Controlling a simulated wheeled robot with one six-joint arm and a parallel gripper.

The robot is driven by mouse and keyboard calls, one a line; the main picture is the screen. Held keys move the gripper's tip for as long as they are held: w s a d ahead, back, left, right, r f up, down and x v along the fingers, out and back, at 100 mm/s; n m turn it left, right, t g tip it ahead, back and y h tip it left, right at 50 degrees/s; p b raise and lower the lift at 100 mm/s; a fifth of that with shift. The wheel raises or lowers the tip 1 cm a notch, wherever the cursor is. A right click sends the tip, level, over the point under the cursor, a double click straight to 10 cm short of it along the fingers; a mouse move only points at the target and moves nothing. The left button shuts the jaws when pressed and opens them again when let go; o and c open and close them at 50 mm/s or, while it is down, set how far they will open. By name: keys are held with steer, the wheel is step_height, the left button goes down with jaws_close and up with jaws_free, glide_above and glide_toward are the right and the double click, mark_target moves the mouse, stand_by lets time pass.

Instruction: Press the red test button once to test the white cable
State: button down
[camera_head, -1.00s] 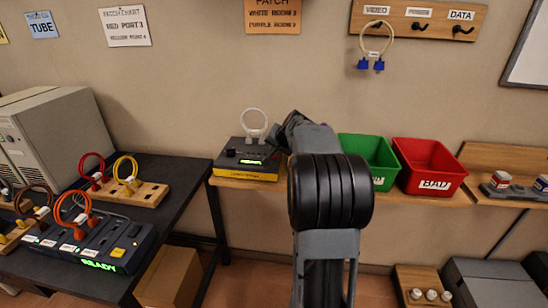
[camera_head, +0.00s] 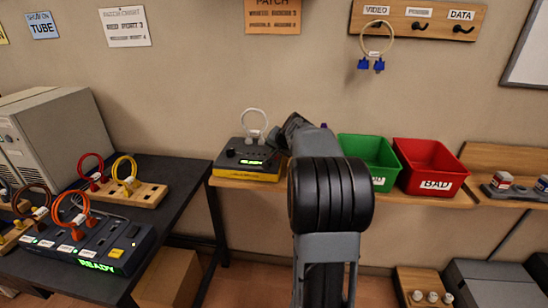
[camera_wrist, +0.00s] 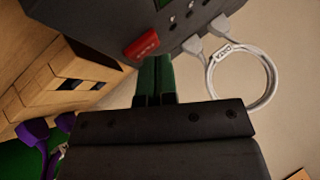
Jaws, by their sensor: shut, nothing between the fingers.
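The dark grey tester (camera_head: 232,158) with a yellow base stands on the wooden shelf, with a lit green display (camera_head: 251,161) too small to read surely. The white cable (camera_head: 254,120) stands as a loop plugged into its top; in the wrist view the loop (camera_wrist: 270,88) and its two plugs show. The red test button (camera_wrist: 141,44) is on the tester's edge in the wrist view. My gripper (camera_wrist: 159,60) is shut and empty, its green fingertips close beside the button; I cannot tell whether they touch. In the head view my arm hides the button and fingertips.
A green bin (camera_head: 362,150) and a red BAD bin (camera_head: 428,160) stand right of the tester. A purple cable (camera_wrist: 36,132) shows by the green bin in the wrist view. A black table (camera_head: 185,170) with racked cables and a READY panel is at left.

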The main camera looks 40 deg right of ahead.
steer(key=shift+f, duration=0.25)
steer(key=shift+r, duration=0.15)
stand_by(0.3)
steer(key=shift+r+p, duration=0.45)
steer(key=shift+r, duration=0.25)
steer(key=shift+r, duration=0.1)
step_height(320, 180, up, 5)
steer(key=p, duration=0.4)
stand_by(0.8)
